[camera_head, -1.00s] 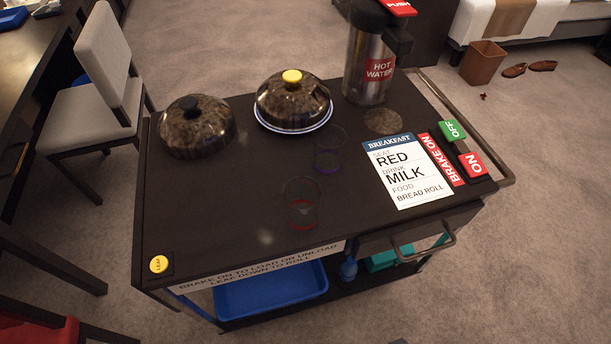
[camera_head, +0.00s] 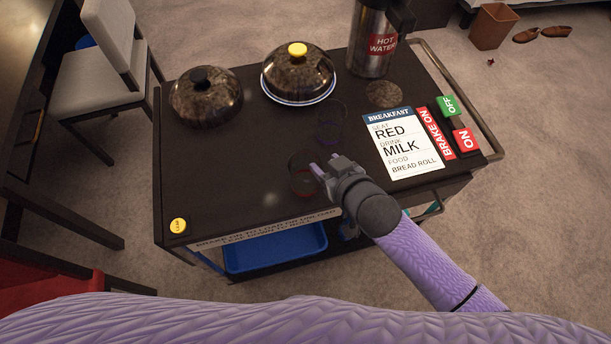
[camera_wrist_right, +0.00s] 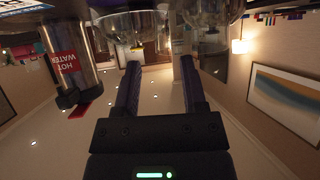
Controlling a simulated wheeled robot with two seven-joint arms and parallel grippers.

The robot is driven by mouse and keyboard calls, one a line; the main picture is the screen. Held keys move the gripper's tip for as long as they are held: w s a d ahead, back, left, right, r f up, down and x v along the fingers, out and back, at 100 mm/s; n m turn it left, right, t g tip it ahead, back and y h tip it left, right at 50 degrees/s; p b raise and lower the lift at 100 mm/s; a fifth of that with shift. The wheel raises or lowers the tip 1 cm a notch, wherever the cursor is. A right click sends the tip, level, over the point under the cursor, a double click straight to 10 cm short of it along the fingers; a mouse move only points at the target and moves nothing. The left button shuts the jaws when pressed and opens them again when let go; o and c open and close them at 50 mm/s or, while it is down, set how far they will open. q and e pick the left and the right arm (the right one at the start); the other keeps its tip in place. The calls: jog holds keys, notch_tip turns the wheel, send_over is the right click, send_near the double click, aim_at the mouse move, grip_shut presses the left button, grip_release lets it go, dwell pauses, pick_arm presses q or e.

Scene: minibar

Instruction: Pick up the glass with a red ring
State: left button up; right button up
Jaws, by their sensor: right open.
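The glass with a red ring (camera_head: 301,180) stands on the dark cart top near its front edge, clear-walled and hard to see. My right gripper (camera_head: 323,163) reaches in from the lower right. Its two purple fingers are apart and point at the glass's right side; contact cannot be told. In the right wrist view the open fingers (camera_wrist_right: 159,85) show nothing clearly between them, and I cannot make out the red-ringed glass there. My left gripper is not in view.
A glass with a purple-blue ring (camera_head: 331,120) stands just behind. Two domed covers (camera_head: 205,97) (camera_head: 298,73), a hot water flask (camera_head: 378,40) and a breakfast card (camera_head: 403,145) are on the cart (camera_head: 225,185).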

aim_at(320, 160)
jog(key=b+x, duration=0.1)
jog(key=x, duration=0.2)
jog(key=shift+f, duration=0.25)
jog(key=shift+c, duration=0.3)
grip_shut()
jog(key=shift+s, duration=0.1)
dwell(0.6)
